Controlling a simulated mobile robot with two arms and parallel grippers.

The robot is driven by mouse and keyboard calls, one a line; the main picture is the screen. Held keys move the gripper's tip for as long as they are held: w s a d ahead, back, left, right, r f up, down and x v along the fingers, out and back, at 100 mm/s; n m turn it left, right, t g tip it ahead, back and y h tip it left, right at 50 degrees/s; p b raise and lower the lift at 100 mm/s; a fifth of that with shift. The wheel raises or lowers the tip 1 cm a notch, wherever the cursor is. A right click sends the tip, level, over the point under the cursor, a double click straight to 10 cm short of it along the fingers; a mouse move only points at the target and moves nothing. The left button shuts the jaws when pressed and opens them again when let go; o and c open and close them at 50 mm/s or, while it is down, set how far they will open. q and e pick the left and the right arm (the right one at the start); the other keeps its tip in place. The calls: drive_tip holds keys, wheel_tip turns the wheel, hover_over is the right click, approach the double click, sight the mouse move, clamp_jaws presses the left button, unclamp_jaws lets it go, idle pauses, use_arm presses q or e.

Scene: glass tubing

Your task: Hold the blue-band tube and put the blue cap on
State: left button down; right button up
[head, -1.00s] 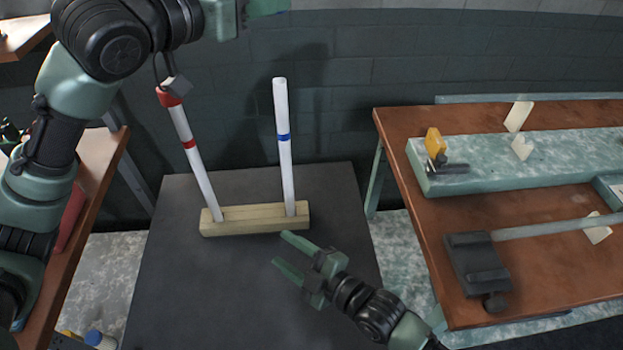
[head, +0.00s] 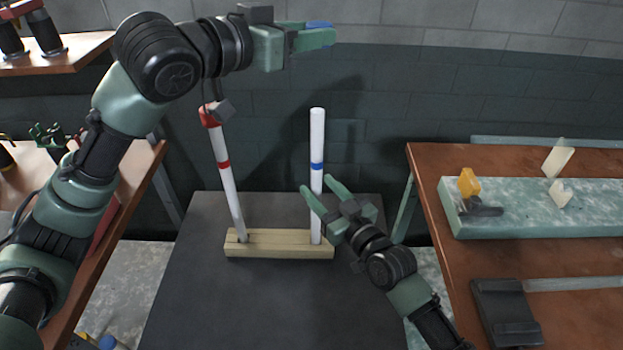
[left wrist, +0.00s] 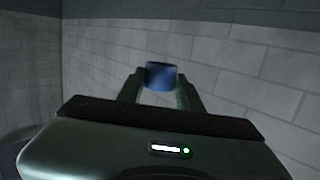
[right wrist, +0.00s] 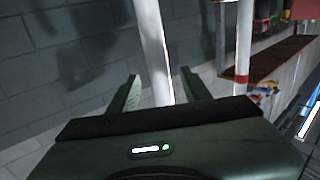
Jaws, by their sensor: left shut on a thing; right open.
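The blue-band tube (head: 317,150) stands upright in the right end of a wooden block stand (head: 280,244), its top bare. My right gripper (head: 322,192) is open, its fingers reaching up near the tube below the blue band. In the right wrist view the white tube (right wrist: 153,50) shows between the open fingers (right wrist: 158,92). My left gripper (head: 325,36) is high up, above the tube's top, shut on the blue cap (head: 319,25). The cap also shows in the left wrist view (left wrist: 161,75) between the fingertips.
A red-banded tube (head: 226,180) with a red cap (head: 209,115) leans left in the same stand. The stand is on a dark table (head: 200,300) with clear room in front. A brown bench (head: 440,270) is at right.

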drive_tip(key=x, duration=0.5)
drive_tip(key=shift+s, duration=0.1)
clamp_jaws()
